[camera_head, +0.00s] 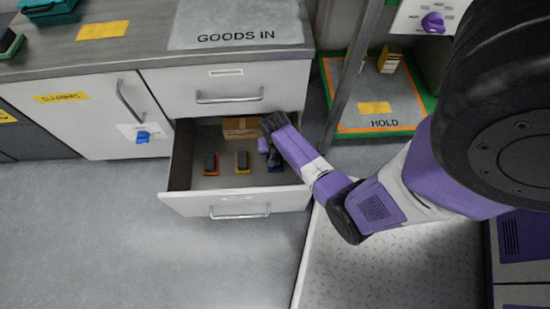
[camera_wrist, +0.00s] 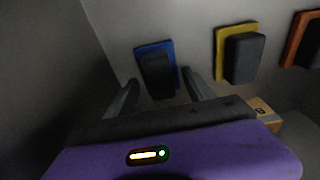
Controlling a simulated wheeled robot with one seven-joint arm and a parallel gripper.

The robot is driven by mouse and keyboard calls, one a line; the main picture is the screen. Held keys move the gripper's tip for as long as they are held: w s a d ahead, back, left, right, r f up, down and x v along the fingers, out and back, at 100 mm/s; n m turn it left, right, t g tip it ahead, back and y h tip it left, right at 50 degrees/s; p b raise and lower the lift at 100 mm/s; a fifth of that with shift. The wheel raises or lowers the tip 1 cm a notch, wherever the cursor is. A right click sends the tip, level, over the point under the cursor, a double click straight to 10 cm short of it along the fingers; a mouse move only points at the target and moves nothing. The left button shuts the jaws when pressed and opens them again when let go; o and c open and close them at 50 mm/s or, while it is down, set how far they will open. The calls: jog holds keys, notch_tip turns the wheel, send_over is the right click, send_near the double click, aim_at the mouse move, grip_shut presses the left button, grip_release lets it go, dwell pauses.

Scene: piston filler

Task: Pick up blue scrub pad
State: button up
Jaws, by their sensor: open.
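The blue scrub pad (camera_wrist: 171,52) has a blue base and a dark grip block, and lies in the open drawer (camera_head: 225,203). In the head view the pad (camera_head: 275,168) is at the drawer's right end, partly hidden by my gripper (camera_head: 274,156). In the wrist view my gripper (camera_wrist: 160,88) is open, with one finger on each side of the pad's dark block. I cannot tell whether the fingers touch it.
A yellow pad (camera_head: 242,168) and an orange-red pad (camera_head: 210,171) lie left of the blue one. A cardboard box (camera_head: 240,127) sits at the drawer's back. The drawer walls are close around my gripper. The GOODS IN counter (camera_head: 150,58) is above.

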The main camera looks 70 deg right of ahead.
aim_at(275, 157)
jog(key=shift+d+f, duration=0.1)
jog(key=shift+f, duration=0.65)
jog(key=c, duration=1)
notch_tip(275, 157, up, 10)
jog(key=p, duration=0.5)
jog(key=shift+p, duration=0.3)
jog(key=shift+c, duration=0.2)
